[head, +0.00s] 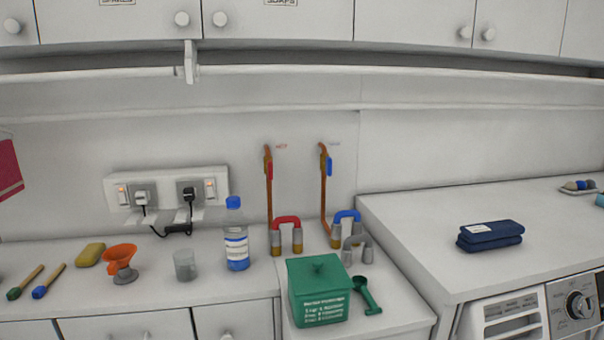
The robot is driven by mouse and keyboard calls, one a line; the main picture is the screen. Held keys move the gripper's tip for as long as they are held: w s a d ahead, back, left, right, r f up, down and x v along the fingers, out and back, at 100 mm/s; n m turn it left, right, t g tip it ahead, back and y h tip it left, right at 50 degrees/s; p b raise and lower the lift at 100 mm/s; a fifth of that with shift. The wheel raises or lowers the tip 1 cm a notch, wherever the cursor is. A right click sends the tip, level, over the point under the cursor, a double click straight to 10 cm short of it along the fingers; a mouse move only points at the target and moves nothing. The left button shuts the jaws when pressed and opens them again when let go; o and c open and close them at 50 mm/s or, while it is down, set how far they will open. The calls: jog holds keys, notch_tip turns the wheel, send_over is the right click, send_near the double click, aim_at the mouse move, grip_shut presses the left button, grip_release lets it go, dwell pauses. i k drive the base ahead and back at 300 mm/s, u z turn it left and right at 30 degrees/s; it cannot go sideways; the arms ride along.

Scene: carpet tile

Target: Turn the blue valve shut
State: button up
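The blue valve's lever (329,167) sits high on the right copper pipe (323,195) against the back wall. The lever points downward, roughly along the pipe. A faint label is above it, too small to read. A blue U-shaped piece (347,215) with grey ends is lower down, near the foot of that pipe. The left copper pipe (268,200) has a red lever (269,166) and a label that looks like HOT. My gripper is not in the head view.
A green box (318,300) and green scoop (367,296) stand in front of the pipes. A red U-shaped piece (286,220), a blue-capped bottle (236,240) and a cup (185,265) are to the left. Folded navy cloth (489,236) lies on the right counter. Cupboards hang above.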

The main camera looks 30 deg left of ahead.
aim_at(330, 161)
jog(key=u, duration=1.85)
jog(key=k, duration=1.05)
jog(key=u, duration=0.95)
jog(key=i, duration=1.45)
jog(key=z, duration=1.45)
jog(key=i, duration=0.7)
jog(key=z, duration=0.65)
